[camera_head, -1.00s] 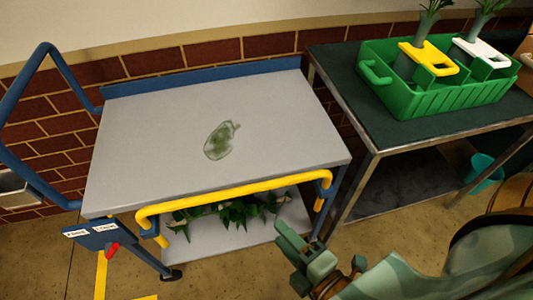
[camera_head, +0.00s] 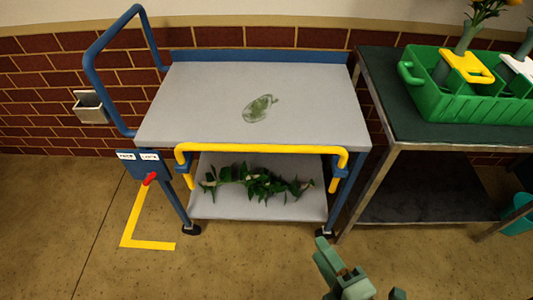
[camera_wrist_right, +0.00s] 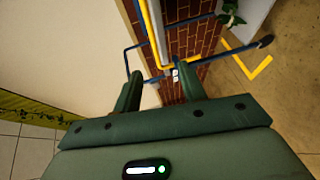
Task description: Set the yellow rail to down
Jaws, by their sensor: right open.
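The yellow rail (camera_head: 262,149) is a bent bar along the front edge of a grey-topped blue cart (camera_head: 205,100). Its long bar lies level at about the height of the top, and its ends hang down past blue brackets at both sides. It also shows in the right wrist view (camera_wrist_right: 152,32), running steeply near the upper middle. My right gripper (camera_head: 352,278) is open and empty, low in the head view, in front of the cart and apart from the rail. In the right wrist view its two fingers (camera_wrist_right: 162,86) stand apart. My left gripper is not in view.
A blue panel (camera_head: 142,164) with two white labels and a red lever (camera_head: 150,178) sits at the cart's left front. Leafy stems (camera_head: 255,182) lie on the lower shelf. A dark table (camera_head: 420,125) with a green crate (camera_head: 450,105) stands at right. Floor in front is open.

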